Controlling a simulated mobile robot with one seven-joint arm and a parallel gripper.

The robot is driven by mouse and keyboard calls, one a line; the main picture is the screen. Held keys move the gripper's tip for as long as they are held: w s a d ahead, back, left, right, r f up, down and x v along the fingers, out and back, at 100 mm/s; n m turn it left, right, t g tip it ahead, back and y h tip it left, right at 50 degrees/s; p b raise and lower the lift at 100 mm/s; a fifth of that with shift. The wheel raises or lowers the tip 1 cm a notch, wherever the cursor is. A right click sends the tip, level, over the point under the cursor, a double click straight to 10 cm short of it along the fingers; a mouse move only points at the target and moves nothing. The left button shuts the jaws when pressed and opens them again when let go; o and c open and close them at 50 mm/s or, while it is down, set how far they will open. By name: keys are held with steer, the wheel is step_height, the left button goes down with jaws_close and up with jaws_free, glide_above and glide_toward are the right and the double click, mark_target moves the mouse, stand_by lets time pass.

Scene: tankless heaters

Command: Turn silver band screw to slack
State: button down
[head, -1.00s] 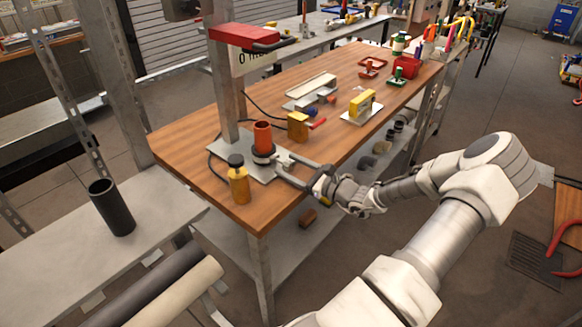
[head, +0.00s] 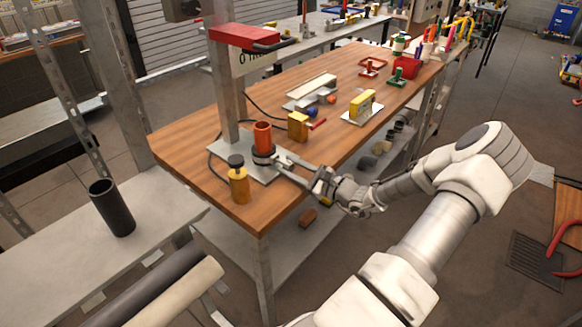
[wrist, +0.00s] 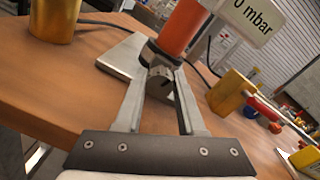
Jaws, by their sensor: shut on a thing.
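An orange cylinder (head: 262,134) stands upright on a metal plate (head: 222,146) near the table's corner, with a dark and silver band (head: 263,155) round its foot. In the wrist view the orange cylinder (wrist: 184,28) rises behind my fingertips. The silver screw (wrist: 159,84), a round grey head with a dark slot, sits between the fingers at the band's side. My gripper (wrist: 160,76) is shut on this screw from both sides. In the head view my gripper (head: 276,159) reaches the band from the right, and the screw is too small to tell there.
A yellow bottle with a black cap (head: 239,184) stands close in front of the plate. A brass block (head: 297,126) stands to the right. A post with a red bracket (head: 245,37) rises behind. The wooden table's (head: 265,211) front corner is clear.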

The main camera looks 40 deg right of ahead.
stand_by(0.3)
steer(key=c, duration=0.5)
jaws_free()
